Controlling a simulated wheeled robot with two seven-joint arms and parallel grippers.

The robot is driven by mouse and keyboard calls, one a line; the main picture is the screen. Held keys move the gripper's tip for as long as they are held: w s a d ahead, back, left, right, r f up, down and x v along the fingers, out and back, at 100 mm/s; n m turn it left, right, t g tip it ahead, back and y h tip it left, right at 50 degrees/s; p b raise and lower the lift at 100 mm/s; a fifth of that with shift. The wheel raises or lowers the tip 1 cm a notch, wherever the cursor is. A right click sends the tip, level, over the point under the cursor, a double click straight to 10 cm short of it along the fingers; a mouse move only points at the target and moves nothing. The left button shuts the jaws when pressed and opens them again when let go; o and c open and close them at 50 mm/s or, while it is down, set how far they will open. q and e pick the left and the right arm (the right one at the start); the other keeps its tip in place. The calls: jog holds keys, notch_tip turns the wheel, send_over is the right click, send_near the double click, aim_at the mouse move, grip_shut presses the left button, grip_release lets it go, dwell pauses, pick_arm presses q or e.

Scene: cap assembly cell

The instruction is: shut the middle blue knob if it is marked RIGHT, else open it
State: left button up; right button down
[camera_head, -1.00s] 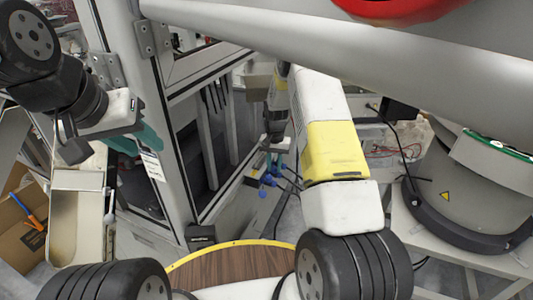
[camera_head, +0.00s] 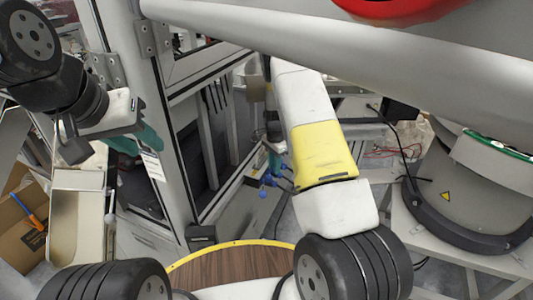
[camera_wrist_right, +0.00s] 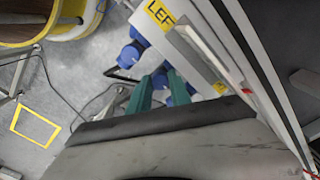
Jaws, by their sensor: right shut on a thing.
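Several blue knobs (camera_head: 267,180) sit on a low panel in the head view. In the right wrist view one blue knob (camera_wrist_right: 130,56) is clear of my fingers, and the middle blue knob (camera_wrist_right: 160,80) shows between them. My right gripper (camera_wrist_right: 160,85) has its teal fingers shut on the middle knob, partly hiding it. A yellow label (camera_wrist_right: 160,14) reads "LEF", its end cut off. Another yellow label (camera_wrist_right: 220,88) is too small to read. My left gripper (camera_head: 147,139) is far left of the knobs; its finger gap is unclear.
A grey-framed cabinet (camera_head: 178,150) stands left of the knobs. A round wooden table (camera_head: 230,264) with a yellow rim is in front. A large grey drum-shaped machine (camera_head: 465,195) stands at the right. Loose cables hang near the panel.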

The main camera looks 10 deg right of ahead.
jog(key=shift+m, duration=0.3)
jog(key=c, duration=1.2)
grip_release()
